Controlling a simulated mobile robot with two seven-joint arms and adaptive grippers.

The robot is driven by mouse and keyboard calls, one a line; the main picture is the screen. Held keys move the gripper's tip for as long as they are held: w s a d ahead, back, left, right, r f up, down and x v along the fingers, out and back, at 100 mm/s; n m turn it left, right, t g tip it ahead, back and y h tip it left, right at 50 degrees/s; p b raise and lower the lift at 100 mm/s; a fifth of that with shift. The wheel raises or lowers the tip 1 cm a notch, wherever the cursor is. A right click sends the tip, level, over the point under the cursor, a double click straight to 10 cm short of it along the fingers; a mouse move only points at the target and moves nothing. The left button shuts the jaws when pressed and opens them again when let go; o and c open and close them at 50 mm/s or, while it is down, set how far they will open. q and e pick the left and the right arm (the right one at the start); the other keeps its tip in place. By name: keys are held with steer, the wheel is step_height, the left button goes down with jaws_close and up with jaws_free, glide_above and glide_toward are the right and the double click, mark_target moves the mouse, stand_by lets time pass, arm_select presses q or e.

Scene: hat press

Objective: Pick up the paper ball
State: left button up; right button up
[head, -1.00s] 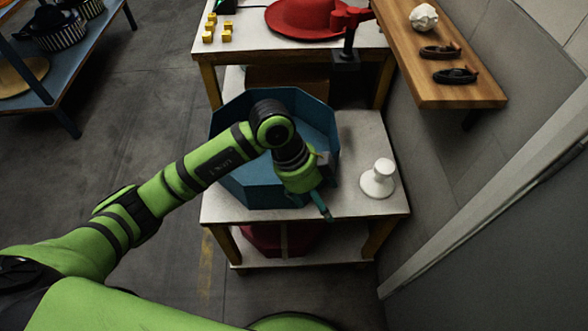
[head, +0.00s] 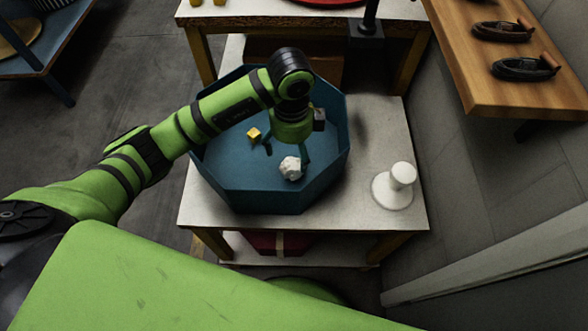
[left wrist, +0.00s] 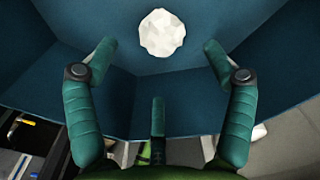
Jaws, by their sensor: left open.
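The paper ball (head: 291,168), white and crumpled, lies in the blue octagonal bin (head: 235,189), towards its near side. My left gripper (head: 286,150) is open and points down into the bin, just behind the ball in the head view. In the left wrist view the paper ball (left wrist: 162,33) shows whole, beyond and between the spread teal fingers (left wrist: 160,62), with nothing gripped. I cannot tell the exact gap between fingers and ball. My right gripper is not in view.
A yellow block (head: 254,134) lies in the bin beside my gripper. The bin's walls surround it. A white knob-topped stand (head: 394,187) stands on the white table (head: 340,216) to the right. A wooden shelf (head: 476,84) with dark shoe-like items is at upper right.

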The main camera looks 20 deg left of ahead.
mark_target(293, 163)
arm_select(q)
steer(key=shift+f+b, duration=0.3)
steer(key=shift+f, duration=1.05)
step_height(293, 163, down, 6)
steer(key=shift+w+r, duration=0.1)
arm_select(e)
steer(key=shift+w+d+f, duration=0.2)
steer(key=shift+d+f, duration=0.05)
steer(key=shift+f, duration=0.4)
arm_select(q)
steer(key=c, duration=0.8)
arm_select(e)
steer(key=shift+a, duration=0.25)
arm_select(q)
steer(key=shift+c, duration=0.2)
